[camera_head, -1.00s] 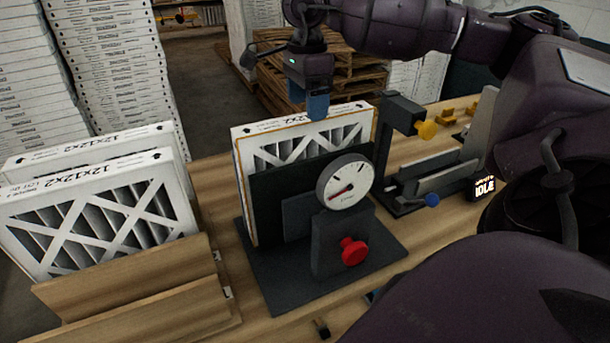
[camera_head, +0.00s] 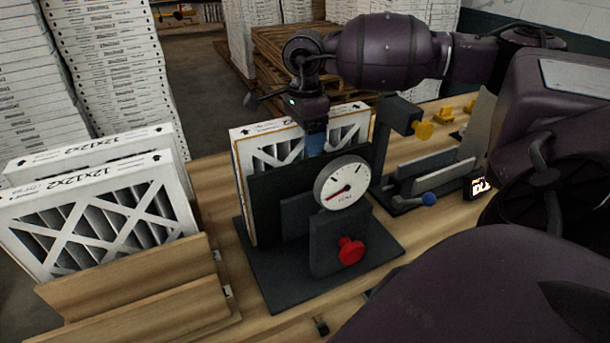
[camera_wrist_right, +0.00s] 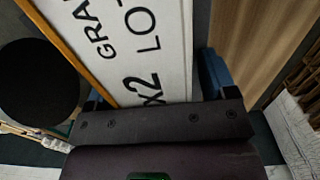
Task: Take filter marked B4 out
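A white boxed filter (camera_head: 262,148) with a lattice face stands upright in the dark gauge fixture (camera_head: 290,262). Its printed top edge also shows in the right wrist view (camera_wrist_right: 155,50), with parts of "GRA", "LO" and "x2" readable; I see no B4 mark. My right gripper (camera_head: 316,145) is down at this filter's top edge. In the right wrist view a blue finger (camera_wrist_right: 213,75) is on the right side of the edge, with a thin gap; the other finger is mostly hidden. The gripper looks open around the edge. My left gripper is out of view.
The fixture has a round dial gauge (camera_head: 342,184) and a red knob (camera_head: 350,250). More filters (camera_head: 100,215) stand in a wooden rack (camera_head: 150,290) at left.

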